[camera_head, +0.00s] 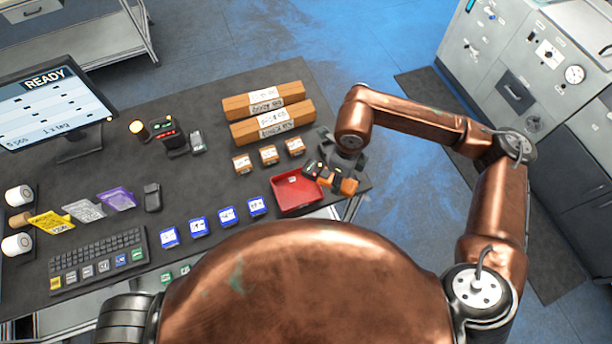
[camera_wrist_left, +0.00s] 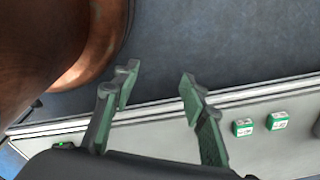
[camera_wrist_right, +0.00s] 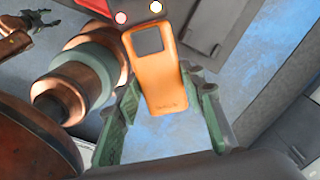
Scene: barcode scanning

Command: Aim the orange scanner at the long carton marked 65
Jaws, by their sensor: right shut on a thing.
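The orange scanner (camera_head: 345,185) is in my right gripper (camera_head: 345,172), near the table's right edge and beside the red tray. In the right wrist view the orange scanner (camera_wrist_right: 157,85) sits between the two green fingers of my right gripper (camera_wrist_right: 163,92). Two long brown cartons, the rear one (camera_head: 238,108) and the front one (camera_head: 243,134), lie at the back of the table. Their label digits are too small for me to tell which is marked 65. My left gripper (camera_wrist_left: 156,82) is open and empty in the left wrist view; the head view does not show it.
Several small brown boxes (camera_head: 268,154) stand in front of the long cartons. The red tray (camera_head: 293,203) lies left of the scanner. Blue-white boxes (camera_head: 197,227), a keyboard (camera_head: 98,261), a monitor (camera_head: 50,105) and a dark stand device (camera_head: 172,137) occupy the left and front.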

